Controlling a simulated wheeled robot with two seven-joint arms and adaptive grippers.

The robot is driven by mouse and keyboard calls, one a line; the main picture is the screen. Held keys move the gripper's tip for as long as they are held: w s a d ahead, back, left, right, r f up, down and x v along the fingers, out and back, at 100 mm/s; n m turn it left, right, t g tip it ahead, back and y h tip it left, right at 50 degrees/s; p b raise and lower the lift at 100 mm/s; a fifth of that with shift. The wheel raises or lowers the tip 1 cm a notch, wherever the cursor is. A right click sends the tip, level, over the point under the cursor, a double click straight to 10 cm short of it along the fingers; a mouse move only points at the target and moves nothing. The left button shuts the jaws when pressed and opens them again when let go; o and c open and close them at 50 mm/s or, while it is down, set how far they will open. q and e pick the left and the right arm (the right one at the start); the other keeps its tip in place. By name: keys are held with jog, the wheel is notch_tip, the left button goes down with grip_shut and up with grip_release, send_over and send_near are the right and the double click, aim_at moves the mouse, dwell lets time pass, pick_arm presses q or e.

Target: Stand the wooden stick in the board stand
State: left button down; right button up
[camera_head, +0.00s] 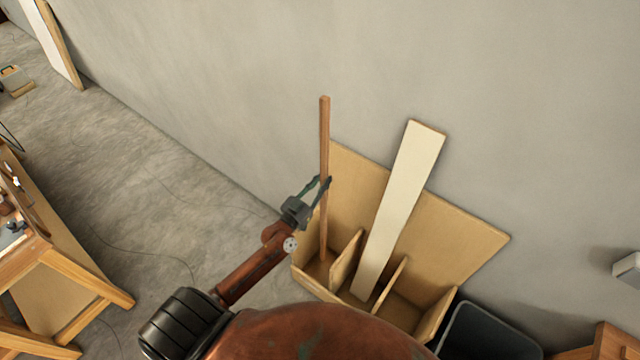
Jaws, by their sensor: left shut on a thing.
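The wooden stick (324,135) is long, thin and brown, and looks close to upright. My left gripper (322,186) is shut on the stick around its middle. The stick's lower end reaches down into the left compartment of the board stand (470,238); I cannot tell whether it touches the floor of that compartment. The board stand is light wood with a tall back panel and several compartments, set against the grey wall. My right gripper is not in view.
A pale board (402,200) leans in the stand's middle compartment. The right compartment looks empty. A dark bin (488,332) stands right of the stand, with a wooden piece (612,343) beyond it. A wooden workbench (75,268) is at the left. Concrete floor between is mostly clear, with a thin cable.

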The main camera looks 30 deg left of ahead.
aim_at(322, 213)
pick_arm(q)
notch_tip(322, 213, down, 16)
jog(key=b, duration=1.2)
jog(key=shift+f, duration=0.25)
jog(key=shift+f+b, duration=0.9)
jog(key=shift+b, duration=0.05)
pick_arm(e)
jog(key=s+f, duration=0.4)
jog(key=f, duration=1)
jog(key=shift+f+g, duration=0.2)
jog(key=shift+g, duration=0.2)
pick_arm(q)
jog(key=shift+f, duration=0.15)
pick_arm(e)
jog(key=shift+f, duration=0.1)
